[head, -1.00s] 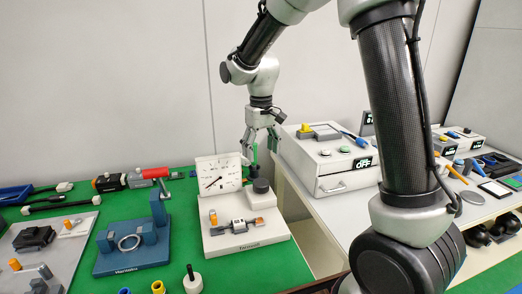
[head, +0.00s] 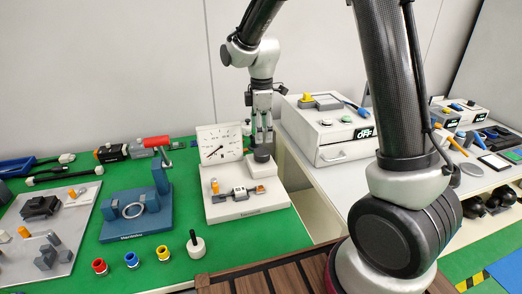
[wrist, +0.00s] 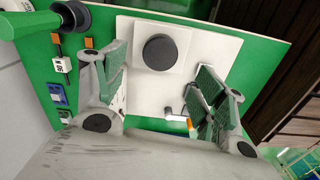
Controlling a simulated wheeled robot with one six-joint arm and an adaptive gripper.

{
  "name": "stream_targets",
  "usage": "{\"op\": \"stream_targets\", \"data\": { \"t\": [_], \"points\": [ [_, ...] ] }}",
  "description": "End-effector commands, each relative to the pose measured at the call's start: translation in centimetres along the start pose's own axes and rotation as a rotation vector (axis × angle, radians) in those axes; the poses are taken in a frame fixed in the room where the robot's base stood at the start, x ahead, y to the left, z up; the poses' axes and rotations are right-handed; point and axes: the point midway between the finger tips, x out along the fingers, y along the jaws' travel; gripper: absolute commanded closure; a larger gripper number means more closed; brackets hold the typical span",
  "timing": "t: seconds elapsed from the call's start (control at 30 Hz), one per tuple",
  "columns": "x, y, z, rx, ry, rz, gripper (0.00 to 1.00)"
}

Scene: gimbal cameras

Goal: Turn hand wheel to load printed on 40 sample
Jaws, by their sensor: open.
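The tester (head: 275,206) is a white base with a white dial gauge (head: 221,143) at its back left; the needle points to the lower left and the numbers are too small to read. A dark round hand wheel (head: 262,155) sits at its back right and shows in the wrist view (wrist: 160,55) on a square white block. A small sample assembly (head: 240,193) lies across the front of the base; no printed 40 is legible. My gripper (head: 262,138) points down at the hand wheel. In the wrist view (wrist: 163,88) its green-padded fingers are wide apart with nothing between them.
A blue fixture with a ring (head: 133,211) stands left of the tester. A white control box (head: 330,135) is right.

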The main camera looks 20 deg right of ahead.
Motion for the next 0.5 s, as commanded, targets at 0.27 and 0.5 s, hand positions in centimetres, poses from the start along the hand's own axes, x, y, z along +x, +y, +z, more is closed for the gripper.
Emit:
{"op": "stream_targets", "data": {
  "t": [0.27, 0.5],
  "points": [
    [3.5, -0.1, 0.0, -0.026, -0.002, -0.004, 0.29],
    [7.0, -0.1, 0.0, -0.024, -0.001, -0.003, 0.29]
  ]
}}
